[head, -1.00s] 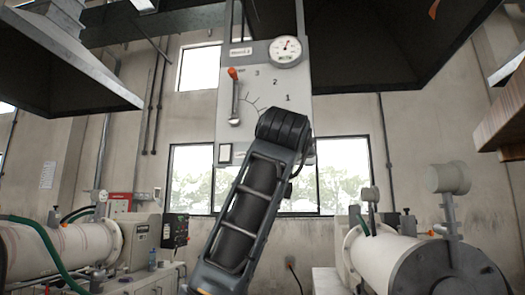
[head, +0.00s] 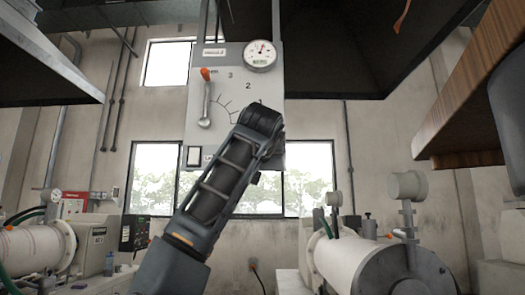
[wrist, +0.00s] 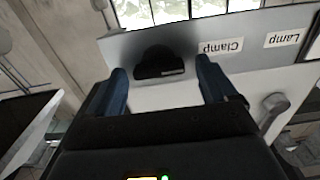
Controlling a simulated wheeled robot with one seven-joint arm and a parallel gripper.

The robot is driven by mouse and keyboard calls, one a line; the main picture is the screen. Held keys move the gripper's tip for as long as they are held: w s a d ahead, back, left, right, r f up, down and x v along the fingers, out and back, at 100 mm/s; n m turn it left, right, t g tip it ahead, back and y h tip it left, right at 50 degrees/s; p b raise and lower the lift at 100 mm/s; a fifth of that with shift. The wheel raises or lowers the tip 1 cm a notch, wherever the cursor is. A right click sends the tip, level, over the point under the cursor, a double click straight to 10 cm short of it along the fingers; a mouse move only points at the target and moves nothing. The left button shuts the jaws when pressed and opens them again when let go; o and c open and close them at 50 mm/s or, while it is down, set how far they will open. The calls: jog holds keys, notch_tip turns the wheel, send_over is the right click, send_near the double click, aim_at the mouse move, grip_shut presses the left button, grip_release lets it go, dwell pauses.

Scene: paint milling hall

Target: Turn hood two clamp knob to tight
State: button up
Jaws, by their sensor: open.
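The hood control panel (head: 203,128) is a light grey plate with a "Hood 2" label, standing upright ahead of me. In the wrist view it appears upside down. The black clamp knob (wrist: 160,63) sits near the panel's edge beside the "Clamp" label (wrist: 221,46). My gripper (wrist: 163,78) is open, its two blue fingers to either side of the knob in the picture. I see a gap between each finger and the knob; contact is not visible. In the head view my arm hides the knob and the gripper.
The panel carries a round gauge (head: 260,56), an orange-tipped lever (head: 205,98) and a lamp switch (head: 194,156). Dark hoods hang overhead. A wooden slab (head: 470,100) juts in at the right. A white mill drum (head: 345,260) stands low right.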

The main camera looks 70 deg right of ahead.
jog(key=shift+d, duration=0.15)
jog(key=shift+c, duration=0.5)
jog(key=c, duration=1)
jog(key=shift+o, duration=0.2)
jog(key=shift+s+f+m+p, duration=0.15)
jog(key=shift+m+p, duration=0.65)
jog(key=shift+m, duration=3.65)
jog(key=shift+s+f+m+p, duration=0.15)
jog(key=shift+m+p, duration=0.6)
jog(key=shift+m, duration=3.7)
jog(key=shift+d, duration=0.1)
